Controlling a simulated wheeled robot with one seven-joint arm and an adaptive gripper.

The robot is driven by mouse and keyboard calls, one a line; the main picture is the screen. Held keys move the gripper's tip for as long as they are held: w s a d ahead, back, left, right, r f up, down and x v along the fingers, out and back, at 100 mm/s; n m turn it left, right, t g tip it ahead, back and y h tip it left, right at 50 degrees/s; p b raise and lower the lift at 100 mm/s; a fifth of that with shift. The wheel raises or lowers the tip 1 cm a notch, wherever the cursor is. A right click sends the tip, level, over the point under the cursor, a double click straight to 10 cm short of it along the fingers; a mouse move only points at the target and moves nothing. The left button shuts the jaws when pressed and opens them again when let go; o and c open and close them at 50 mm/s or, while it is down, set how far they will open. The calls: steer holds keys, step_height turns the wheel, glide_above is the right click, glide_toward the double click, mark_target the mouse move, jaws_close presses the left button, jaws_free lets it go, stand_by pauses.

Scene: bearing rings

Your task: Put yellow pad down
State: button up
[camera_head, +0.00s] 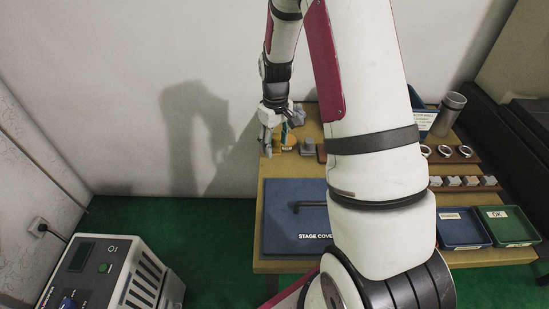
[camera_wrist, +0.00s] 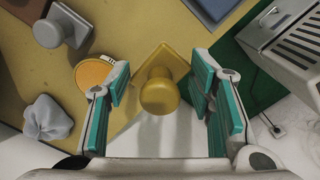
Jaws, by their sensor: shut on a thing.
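The yellow pad (camera_wrist: 160,94), a flat square plate with a round knob on top, is between the two teal-lined fingers of my gripper (camera_wrist: 160,80) in the wrist view. My gripper is shut on it, though the finger contact is hard to make out. The pad is at the table's edge in that view, with the white floor or wall beyond; I cannot tell whether it touches the tabletop. In the head view my gripper (camera_head: 276,142) points down at the table's far left corner, and the pad cannot be made out there.
An orange disc (camera_wrist: 93,72), a grey knobbed block (camera_wrist: 62,28) and a grey crumpled cloth (camera_wrist: 47,120) lie close by on the table. The blue stage cover (camera_head: 285,215) is in front. Rings, small blocks and two trays (camera_head: 508,227) are at the right, partly behind my arm.

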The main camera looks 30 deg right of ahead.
mark_target(276, 163)
steer(key=shift+f, duration=2.85)
steer(key=shift+f+b, duration=0.2)
steer(key=shift+b, duration=0.1)
steer(key=o, duration=1.1)
steer(key=shift+r, duration=0.1)
